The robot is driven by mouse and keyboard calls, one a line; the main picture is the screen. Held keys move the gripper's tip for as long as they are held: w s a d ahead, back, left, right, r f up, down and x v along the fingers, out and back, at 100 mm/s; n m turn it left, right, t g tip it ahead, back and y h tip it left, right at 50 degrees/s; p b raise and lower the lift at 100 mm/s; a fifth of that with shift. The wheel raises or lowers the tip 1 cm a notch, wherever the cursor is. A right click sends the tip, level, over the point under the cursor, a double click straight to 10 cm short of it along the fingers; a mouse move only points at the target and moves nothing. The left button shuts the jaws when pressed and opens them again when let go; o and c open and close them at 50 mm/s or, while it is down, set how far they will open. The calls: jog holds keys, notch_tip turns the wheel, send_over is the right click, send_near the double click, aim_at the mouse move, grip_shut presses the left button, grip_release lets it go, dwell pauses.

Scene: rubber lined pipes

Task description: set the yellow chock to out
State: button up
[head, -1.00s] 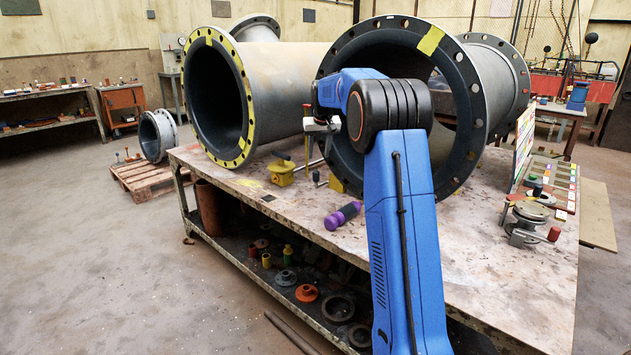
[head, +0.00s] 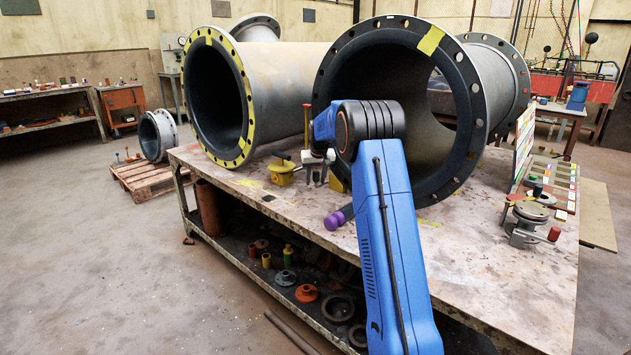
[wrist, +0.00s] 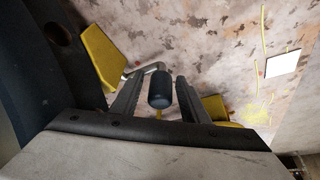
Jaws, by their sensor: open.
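A yellow chock piece (head: 282,173) with a dark handle on top sits on the workbench by the left pipe's flange. Another yellow piece (head: 338,185) shows beside my arm, at the foot of the right pipe. In the wrist view a yellow piece (wrist: 102,55) lies left, and another (wrist: 216,108) lies right, partly behind a finger. A bent metal lever with a dark knob (wrist: 159,90) appears between my fingers. My gripper (head: 316,181) is open, pointing down just right of the chock piece. I cannot tell whether the fingers touch the knob.
Two large flanged pipes, left (head: 250,100) and right (head: 450,165), stand close behind my gripper. A purple-handled tool (head: 335,220) lies near the front edge, partly hidden by my arm. A round metal fixture (head: 530,222) is at right. The bench (head: 480,265) is clear in front.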

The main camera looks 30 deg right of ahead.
jog(key=shift+w+f, duration=0.15)
jog(key=shift+f, duration=0.1)
jog(key=shift+c, duration=0.6)
grip_shut()
jog(key=w, duration=0.1)
jog(key=w+a, duration=0.1)
jog(key=w, duration=0.1)
jog(key=w+a, duration=0.1)
jog(key=w, duration=0.1)
jog(key=shift+w, duration=0.25)
jog(key=shift+w+r, duration=0.1)
jog(key=shift+w, duration=0.1)
jog(key=shift+o, duration=0.6)
grip_release()
jog(key=shift+w+a, duration=0.1)
jog(key=shift+w, duration=0.05)
